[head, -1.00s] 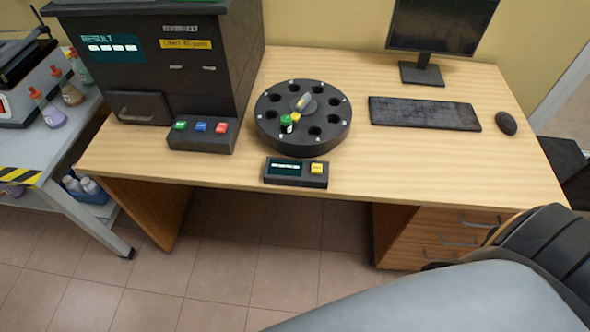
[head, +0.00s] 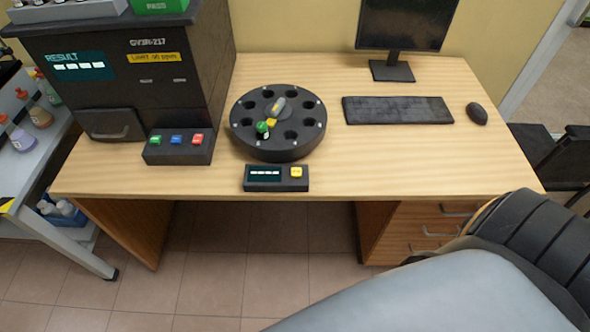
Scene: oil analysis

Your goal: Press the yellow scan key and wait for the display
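The yellow scan key (head: 296,172) sits at the right end of a small black scanner box at the front edge of the desk. Its dark display (head: 265,174) shows a row of pale dashes or blocks, too small to read. Behind it stands a round black carousel (head: 279,148) with several holes. A vial with a green cap (head: 262,128) stands in one hole, with a small yellow piece beside it. Neither gripper is in view. Part of my own arm shows at the lower right.
A black analyser (head: 120,95) with a RESULT screen stands on the left, with a green, blue and red button box (head: 178,149) in front. A keyboard (head: 397,110), mouse (head: 477,113) and monitor (head: 405,25) stand behind right. The desk's right front (head: 430,165) is clear.

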